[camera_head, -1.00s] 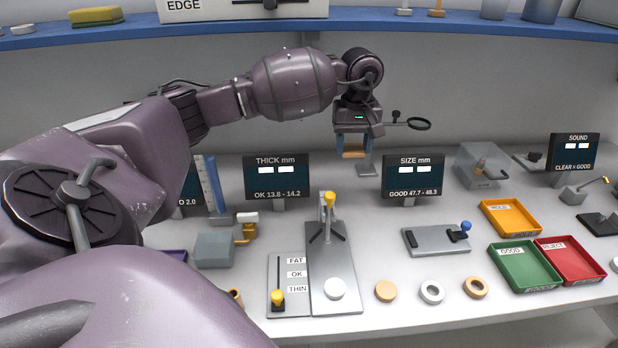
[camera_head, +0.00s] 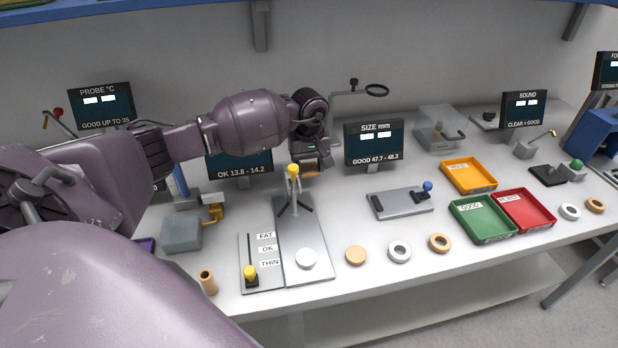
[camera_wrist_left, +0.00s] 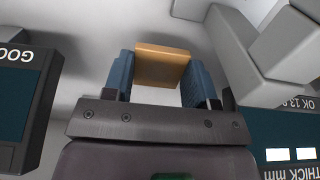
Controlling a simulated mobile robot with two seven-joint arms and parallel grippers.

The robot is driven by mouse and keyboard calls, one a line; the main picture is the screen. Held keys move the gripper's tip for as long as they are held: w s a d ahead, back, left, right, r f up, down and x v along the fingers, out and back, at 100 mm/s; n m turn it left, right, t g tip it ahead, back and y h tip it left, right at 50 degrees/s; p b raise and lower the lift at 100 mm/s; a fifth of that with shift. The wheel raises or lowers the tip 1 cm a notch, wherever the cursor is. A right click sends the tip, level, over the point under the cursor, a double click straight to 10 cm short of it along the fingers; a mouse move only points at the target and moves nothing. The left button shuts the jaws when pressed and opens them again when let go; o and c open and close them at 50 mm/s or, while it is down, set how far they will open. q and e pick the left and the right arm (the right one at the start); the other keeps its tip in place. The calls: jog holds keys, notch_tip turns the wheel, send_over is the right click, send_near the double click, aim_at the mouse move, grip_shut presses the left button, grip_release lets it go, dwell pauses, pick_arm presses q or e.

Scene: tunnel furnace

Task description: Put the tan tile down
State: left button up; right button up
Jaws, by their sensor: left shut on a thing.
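The tan tile (camera_wrist_left: 163,66) sits between the two blue fingers of my left gripper (camera_wrist_left: 160,80) in the left wrist view. The gripper is shut on it. In the head view the left gripper (camera_head: 312,168) points down between the THICK and SIZE displays, behind the yellow-topped stand. Only a thin tan edge of the tile (camera_head: 311,174) shows below the fingers. It appears held above the bench, though the gap is hard to judge. My right gripper is not in view.
The SIZE display (camera_head: 374,144) is right of the gripper. The yellow-topped stand (camera_head: 293,190) is in front. Yellow (camera_head: 470,190), green (camera_head: 483,237) and red trays stand at right. A tan disc (camera_head: 356,256) and rings lie along the front. Bare bench lies around the grey size plate (camera_head: 400,203).

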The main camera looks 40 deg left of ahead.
aim_at(309, 169)
pick_arm(q)
jog(key=shift+f, duration=2.2)
jog(key=shift+f, duration=0.2)
jog(key=o, duration=1)
jog(key=shift+r, duration=0.15)
